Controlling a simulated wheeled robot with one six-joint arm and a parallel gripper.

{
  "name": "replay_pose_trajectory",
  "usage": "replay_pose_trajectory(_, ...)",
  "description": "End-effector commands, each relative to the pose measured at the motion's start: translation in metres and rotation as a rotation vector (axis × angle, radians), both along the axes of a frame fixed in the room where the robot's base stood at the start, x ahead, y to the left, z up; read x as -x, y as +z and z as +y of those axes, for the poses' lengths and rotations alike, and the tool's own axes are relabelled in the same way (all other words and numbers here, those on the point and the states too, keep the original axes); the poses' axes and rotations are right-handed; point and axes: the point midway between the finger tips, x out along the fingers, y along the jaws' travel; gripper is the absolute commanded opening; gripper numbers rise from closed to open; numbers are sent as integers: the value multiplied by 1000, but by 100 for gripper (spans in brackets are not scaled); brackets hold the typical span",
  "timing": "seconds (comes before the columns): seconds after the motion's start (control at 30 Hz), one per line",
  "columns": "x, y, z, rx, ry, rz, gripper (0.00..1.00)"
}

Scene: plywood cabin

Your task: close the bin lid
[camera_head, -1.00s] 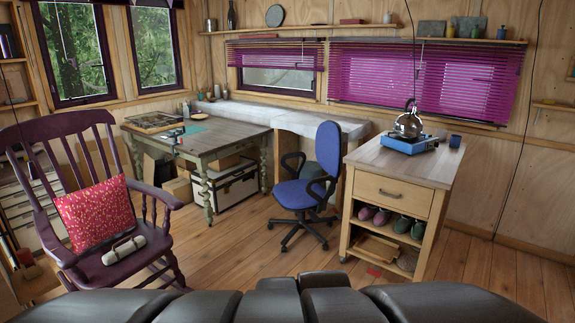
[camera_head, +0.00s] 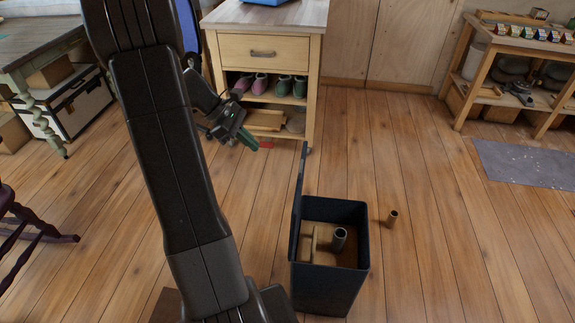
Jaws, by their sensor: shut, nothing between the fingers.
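A dark blue-grey bin (camera_head: 325,292) stands on the floor at the lower middle, its top open. Its lid (camera_head: 299,190) stands upright along the bin's left side, seen almost edge-on. Inside the bin are a dark tube (camera_head: 339,238) and some brown pieces. My gripper (camera_head: 256,143) is up and to the left of the lid, apart from it, in front of the wooden cart. It is shut and holds nothing. My arm hides part of the floor and the area to the left.
A short brown tube (camera_head: 392,217) stands on the floor right of the bin. A wooden cart (camera_head: 264,50) with shoes is behind my gripper. A workbench (camera_head: 510,70) and a grey mat (camera_head: 530,163) are at the right. Floor between bin and mat is mostly clear.

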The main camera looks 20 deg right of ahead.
Motion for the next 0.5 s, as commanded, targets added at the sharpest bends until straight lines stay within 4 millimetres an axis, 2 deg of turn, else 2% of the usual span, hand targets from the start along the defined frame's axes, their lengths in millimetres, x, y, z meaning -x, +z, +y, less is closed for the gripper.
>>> replay_pose_trajectory(0.03, -5, -10, -2, 7, 11, 16, 0)
replay_pose_trajectory(0.2, -10, -15, -7, 19, 27, 40, 0)
replay_pose_trajectory(0.37, -2, -30, -19, 19, 27, 42, 0)
replay_pose_trajectory(0.5, 9, -52, -36, 18, 25, 43, 0)
